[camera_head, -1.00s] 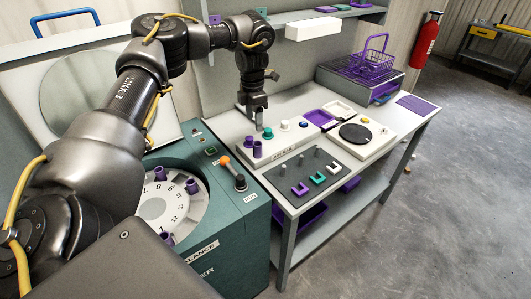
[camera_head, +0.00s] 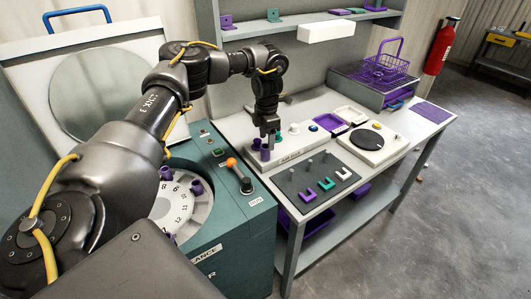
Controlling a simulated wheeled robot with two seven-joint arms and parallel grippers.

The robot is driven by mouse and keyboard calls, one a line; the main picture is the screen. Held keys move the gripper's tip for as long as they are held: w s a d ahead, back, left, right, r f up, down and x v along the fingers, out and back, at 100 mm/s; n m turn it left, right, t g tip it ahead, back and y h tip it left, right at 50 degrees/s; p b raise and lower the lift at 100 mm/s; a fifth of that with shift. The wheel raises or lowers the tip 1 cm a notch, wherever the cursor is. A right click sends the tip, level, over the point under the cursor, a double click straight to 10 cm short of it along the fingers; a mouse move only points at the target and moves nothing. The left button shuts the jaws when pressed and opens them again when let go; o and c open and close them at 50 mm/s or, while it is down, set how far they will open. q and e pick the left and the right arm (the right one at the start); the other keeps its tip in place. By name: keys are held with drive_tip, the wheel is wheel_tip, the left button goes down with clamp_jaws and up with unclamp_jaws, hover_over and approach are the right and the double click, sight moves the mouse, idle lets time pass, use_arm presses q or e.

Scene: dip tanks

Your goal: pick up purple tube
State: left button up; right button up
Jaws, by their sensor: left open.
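Two purple tubes stand upright at the left end of the long white block on the bench, one at the back (camera_head: 256,144) and one at the front (camera_head: 265,154). A teal tube (camera_head: 278,137) stands just right of them, partly behind my gripper. My left gripper (camera_head: 269,143) points down with open jaws, right above and beside the purple tubes. Whether it touches or surrounds one I cannot tell. More purple tubes sit in the numbered white rotor of the green machine: at its back (camera_head: 166,173), right side (camera_head: 196,187) and front (camera_head: 170,238). My right gripper is not in view.
A dark mat (camera_head: 310,182) with posts and purple, teal and white U-shaped pieces lies in front of the block. A white device with a black disc (camera_head: 362,138) stands right. A shelf (camera_head: 300,25) with a white box (camera_head: 326,31) hangs above. The orange-knobbed lever (camera_head: 238,174) stands nearby.

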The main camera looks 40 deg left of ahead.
sight(265, 147)
use_arm(q)
drive_tip(key=f, duration=0.1)
drive_tip(key=f+p, duration=0.1)
drive_tip(key=f, duration=0.1)
drive_tip(key=f+p, duration=0.1)
drive_tip(key=shift+s+a+f, duration=0.25)
drive_tip(key=shift+f, duration=0.25)
drive_tip(key=c, duration=1.1)
